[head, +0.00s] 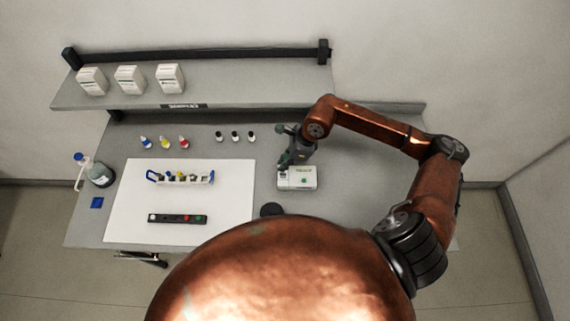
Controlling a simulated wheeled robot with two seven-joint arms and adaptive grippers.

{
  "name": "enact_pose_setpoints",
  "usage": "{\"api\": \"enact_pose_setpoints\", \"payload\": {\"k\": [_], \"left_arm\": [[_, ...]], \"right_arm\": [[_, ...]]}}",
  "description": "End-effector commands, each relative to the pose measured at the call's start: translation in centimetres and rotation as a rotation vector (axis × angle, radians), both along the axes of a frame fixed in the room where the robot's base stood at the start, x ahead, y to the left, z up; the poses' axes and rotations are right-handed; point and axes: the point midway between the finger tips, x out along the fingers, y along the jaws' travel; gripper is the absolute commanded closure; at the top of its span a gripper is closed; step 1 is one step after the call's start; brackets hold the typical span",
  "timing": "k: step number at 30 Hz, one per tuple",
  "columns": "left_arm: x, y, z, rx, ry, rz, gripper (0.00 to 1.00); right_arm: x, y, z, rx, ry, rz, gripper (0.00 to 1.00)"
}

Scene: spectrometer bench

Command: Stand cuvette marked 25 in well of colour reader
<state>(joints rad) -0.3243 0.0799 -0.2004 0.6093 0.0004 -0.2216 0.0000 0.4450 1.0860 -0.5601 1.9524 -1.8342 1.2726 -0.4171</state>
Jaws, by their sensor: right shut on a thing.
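The colour reader (303,178) is a small pale box with a green mark, standing on the bench right of the white mat. My right gripper (284,163) is over the reader's left part, pointing down and shut on a cuvette. The cuvette is too small and too covered by the gripper to make out, and its number cannot be read. I cannot tell whether it is inside the well or just above it. A rack (181,179) with blue ends holds several cuvettes on the mat. My left gripper is out of view.
The white mat (130,215) also carries a dark strip (178,218) with coloured buttons. Small dropper bottles (183,143) and vials (235,136) stand behind. A wash bottle (101,175) stands left. White boxes (130,79) sit on the shelf (220,88). Bench right of the reader is clear.

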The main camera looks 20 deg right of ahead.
Motion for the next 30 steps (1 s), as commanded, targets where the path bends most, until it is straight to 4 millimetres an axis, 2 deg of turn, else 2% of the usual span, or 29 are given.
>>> {"api": "enact_pose_setpoints", "payload": {"k": [2, 4, 9, 12, 14, 18, 21, 30], "left_arm": [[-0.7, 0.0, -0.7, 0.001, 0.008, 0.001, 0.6], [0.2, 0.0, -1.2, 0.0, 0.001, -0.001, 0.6], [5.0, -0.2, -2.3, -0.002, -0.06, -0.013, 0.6], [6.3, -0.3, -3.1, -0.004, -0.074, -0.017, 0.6], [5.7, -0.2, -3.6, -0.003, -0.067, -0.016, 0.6], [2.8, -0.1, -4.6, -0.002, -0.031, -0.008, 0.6], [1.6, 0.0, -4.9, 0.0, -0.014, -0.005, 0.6], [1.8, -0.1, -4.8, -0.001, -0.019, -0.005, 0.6]], "right_arm": [[0.2, 0.0, -0.3, 0.002, -0.002, -0.001, 0.99], [0.1, 0.0, -0.9, 0.002, 0.0, -0.003, 0.99], [-0.1, -0.1, -2.3, 0.002, -0.001, -0.004, 0.99], [0.0, -0.1, -3.3, 0.002, -0.001, -0.003, 0.99], [0.1, -0.1, -3.9, 0.002, -0.001, -0.003, 0.99], [0.1, -0.1, -4.7, 0.003, -0.001, -0.003, 0.99], [0.1, -0.1, -4.9, 0.003, -0.001, -0.003, 0.99], [0.0, -0.1, -4.8, 0.003, -0.001, -0.003, 0.99]]}}
